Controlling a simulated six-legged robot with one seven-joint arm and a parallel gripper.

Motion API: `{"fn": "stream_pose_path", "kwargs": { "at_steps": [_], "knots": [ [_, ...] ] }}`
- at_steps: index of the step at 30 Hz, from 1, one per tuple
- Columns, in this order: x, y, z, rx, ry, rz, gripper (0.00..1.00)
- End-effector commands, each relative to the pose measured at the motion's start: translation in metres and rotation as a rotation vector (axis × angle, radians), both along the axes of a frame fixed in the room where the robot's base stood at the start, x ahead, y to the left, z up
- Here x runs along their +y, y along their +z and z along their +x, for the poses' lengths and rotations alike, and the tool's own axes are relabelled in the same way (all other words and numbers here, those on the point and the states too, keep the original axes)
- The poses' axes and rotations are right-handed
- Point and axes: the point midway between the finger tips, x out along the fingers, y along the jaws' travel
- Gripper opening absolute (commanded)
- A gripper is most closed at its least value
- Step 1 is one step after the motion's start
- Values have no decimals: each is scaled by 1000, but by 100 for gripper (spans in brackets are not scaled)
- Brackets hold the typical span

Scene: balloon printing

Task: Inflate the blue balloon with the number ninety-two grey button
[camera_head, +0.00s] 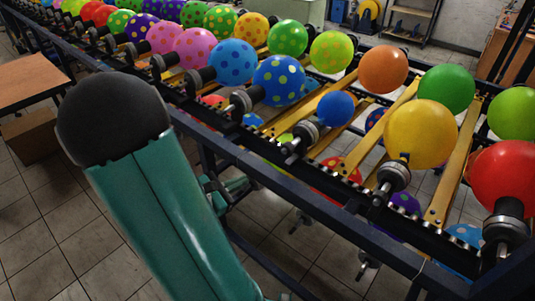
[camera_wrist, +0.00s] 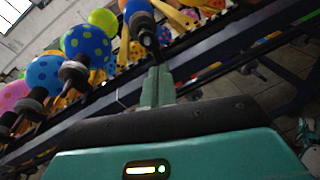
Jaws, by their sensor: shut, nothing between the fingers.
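The plain blue balloon (camera_head: 336,108) is small, smaller than its neighbours, and sits on a black and metal nozzle (camera_head: 304,133) at the rail. In the wrist view the blue balloon (camera_wrist: 139,8) is partly cut off at the top edge, above its dark nozzle (camera_wrist: 146,32). My gripper (camera_head: 250,183) shows below the rail, partly hidden behind my arm. In the wrist view my gripper (camera_wrist: 158,72) is shut and empty, its tip pointing towards the nozzle's lower end. No grey button or number can be made out in either view.
A dark blue frame beam (camera_head: 290,198) runs diagonally below the nozzles. Other nozzles carry a yellow balloon (camera_head: 419,134), a red balloon (camera_head: 507,176) and a dotted blue balloon (camera_head: 278,80). Tiled floor (camera_head: 60,220) is open at the left, near a brown table (camera_head: 28,77).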

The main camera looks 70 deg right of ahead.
Motion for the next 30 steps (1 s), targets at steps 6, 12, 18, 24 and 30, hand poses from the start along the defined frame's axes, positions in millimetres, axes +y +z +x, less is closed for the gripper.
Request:
{"fn": "stream_pose_path", "kwargs": {
  "at_steps": [6, 12, 18, 24, 30],
  "knots": [
    [-34, -28, -9, 248, 126, -18, 0],
    [-41, -33, -9, 294, 159, -22, 0],
    [-40, -33, -8, 291, 159, -22, 0],
    [-50, -33, -13, 290, 155, -22, 0],
    [-81, -33, -27, 290, 153, -21, 0]
  ]
}}
